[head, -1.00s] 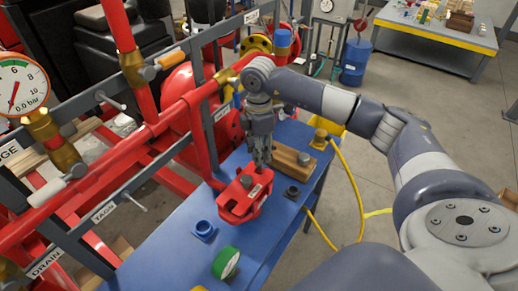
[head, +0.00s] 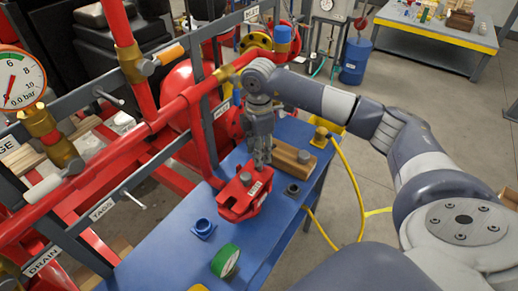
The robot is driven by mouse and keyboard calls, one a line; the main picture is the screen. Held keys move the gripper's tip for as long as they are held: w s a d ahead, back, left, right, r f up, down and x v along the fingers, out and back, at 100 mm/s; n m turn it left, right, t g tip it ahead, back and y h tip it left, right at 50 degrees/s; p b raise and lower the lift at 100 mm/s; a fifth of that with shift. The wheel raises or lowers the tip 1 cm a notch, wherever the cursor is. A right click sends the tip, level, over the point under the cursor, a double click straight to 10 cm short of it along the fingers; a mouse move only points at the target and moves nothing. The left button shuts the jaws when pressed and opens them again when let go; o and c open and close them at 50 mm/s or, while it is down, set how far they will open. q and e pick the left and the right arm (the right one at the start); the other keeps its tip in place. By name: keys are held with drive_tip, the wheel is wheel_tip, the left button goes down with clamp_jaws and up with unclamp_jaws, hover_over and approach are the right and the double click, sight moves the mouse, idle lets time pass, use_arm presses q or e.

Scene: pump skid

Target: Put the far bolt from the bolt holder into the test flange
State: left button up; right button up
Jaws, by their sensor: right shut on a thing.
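The test flange (head: 241,203) is a red part with a white label, on the blue bench. A grey bolt head (head: 246,178) shows on its top. The bolt holder appears to be the wooden block (head: 288,152) just right of my right gripper; a dark bolt head (head: 304,157) shows at its right end. My right gripper (head: 262,164) points down beside the block's left end, just behind the flange. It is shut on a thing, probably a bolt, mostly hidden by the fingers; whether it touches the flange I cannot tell. My left gripper is out of view.
The blue bench (head: 172,254) also carries a blue ring fitting (head: 203,229), a green tape roll (head: 226,261) and a dark square fitting (head: 292,190). Red pipes and a grey frame stand close on the left. A yellow hose (head: 352,185) hangs at the right.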

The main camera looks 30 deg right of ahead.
drive_tip(key=shift+f+b, duration=1.4)
drive_tip(key=shift+f, duration=0.75)
drive_tip(key=o, duration=1.2)
drive_tip(key=shift+c, duration=0.2)
drive_tip(key=shift+r, duration=0.25)
wheel_tip(320, 180, up, 12)
drive_tip(key=shift+f, duration=0.25)
